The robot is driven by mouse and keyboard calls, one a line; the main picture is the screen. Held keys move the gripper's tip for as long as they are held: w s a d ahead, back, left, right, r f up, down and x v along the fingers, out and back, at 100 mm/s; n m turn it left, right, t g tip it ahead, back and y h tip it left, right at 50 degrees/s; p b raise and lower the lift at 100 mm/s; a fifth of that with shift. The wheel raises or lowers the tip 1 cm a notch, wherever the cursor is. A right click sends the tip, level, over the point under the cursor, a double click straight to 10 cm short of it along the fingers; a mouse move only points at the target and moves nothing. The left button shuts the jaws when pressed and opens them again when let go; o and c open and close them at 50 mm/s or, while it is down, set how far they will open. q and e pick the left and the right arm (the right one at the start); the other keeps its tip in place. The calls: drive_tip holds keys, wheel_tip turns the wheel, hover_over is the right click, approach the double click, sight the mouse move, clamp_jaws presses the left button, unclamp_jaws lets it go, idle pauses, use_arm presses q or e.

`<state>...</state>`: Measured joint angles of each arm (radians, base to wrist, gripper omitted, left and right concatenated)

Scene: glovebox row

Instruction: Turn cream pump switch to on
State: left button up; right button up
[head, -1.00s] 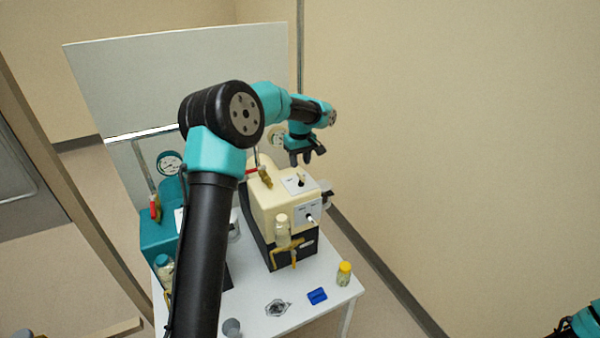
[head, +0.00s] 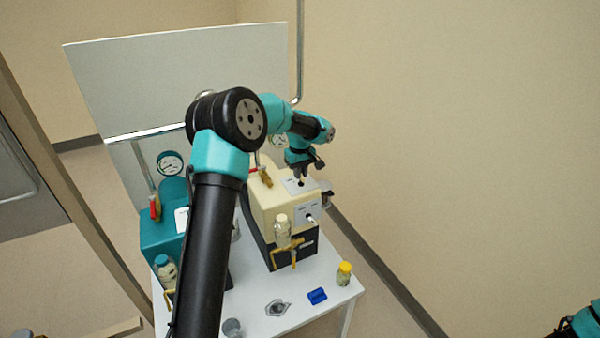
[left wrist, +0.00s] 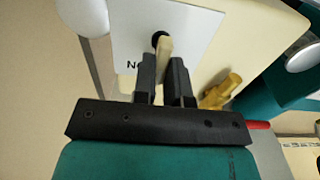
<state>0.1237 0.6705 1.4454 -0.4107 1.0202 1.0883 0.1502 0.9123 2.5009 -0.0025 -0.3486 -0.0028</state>
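The cream pump (head: 268,205) stands on the white table, with a pale switch panel on its top. A dark-pivoted toggle switch with a cream lever (left wrist: 164,48) stands out from that panel in the left wrist view. My left gripper (head: 301,174) is low over the top panel (head: 291,187), pointing down. In the left wrist view its two black fingers (left wrist: 164,80) are close together on either side of the lever and seem shut on it. The panel lettering is mostly hidden behind the fingers. Only part of my right arm shows at the lower right corner.
A front panel (head: 307,212) with another switch, a bottle (head: 282,230) and a yellow tap are on the cream pump's front. A teal pump (head: 158,232) stands left, partly behind my left arm. A yellow-capped jar (head: 344,273) and a blue block (head: 317,296) lie near the table's front.

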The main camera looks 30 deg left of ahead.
use_arm(q)
clamp_jaws()
drive_tip(key=shift+m, duration=0.5)
drive_tip(key=shift+w+d+m, duration=0.15)
drive_tip(key=shift+m, duration=2.35)
drive_tip(key=o, duration=0.5)
unclamp_jaws()
drive_tip(key=shift+o, duration=0.2)
